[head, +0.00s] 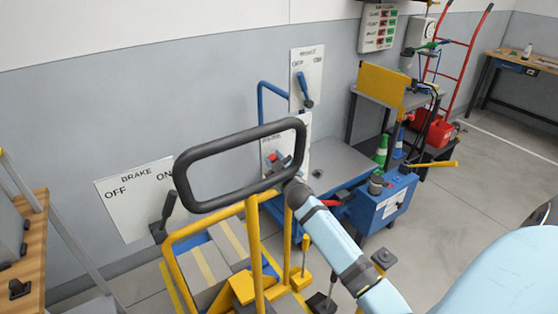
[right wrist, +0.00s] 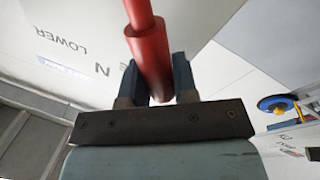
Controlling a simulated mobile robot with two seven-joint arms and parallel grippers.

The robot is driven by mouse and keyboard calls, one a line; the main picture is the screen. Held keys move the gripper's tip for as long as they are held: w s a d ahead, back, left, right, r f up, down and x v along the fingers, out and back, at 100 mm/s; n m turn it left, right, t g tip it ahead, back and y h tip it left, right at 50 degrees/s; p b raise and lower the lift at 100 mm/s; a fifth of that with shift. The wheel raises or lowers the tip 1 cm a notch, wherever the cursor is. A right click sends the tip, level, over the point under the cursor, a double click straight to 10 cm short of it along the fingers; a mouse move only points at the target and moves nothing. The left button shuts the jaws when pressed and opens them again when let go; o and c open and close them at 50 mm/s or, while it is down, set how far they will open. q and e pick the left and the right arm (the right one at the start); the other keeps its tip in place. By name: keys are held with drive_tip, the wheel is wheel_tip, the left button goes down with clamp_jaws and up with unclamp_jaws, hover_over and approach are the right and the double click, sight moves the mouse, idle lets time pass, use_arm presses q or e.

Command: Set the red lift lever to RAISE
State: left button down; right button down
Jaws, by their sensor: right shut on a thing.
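The red lift lever (right wrist: 150,55) runs between the two dark fingers of my right gripper (right wrist: 155,85) in the right wrist view, and the fingers are shut on it. Behind it is a white panel (right wrist: 75,20) with the word LOWER and a large N, both seen turned over. The word RAISE is not readable, and I cannot tell the lever's setting. In the head view my right gripper (head: 284,172) is at the panel (head: 303,125), partly behind a black handle loop. A small red part (head: 272,157) shows through the loop. My left gripper is not in view.
The black handle loop (head: 183,185) of a yellow cart (head: 255,245) stands close in front of my right gripper. A BRAKE panel (head: 132,205) with a dark lever is at left. A blue lever (head: 304,88) is on another panel above. A blue cart (head: 384,205) stands behind.

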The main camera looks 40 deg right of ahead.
drive_tip(key=shift+a, duration=0.1)
idle(0.4)
drive_tip(key=c, duration=1)
unclamp_jaws()
drive_tip(key=shift+o, duration=0.5)
drive_tip(key=shift+s+a+f, duration=0.15)
drive_tip(key=shift+s, duration=0.2)
drive_tip(key=v, duration=1.3)
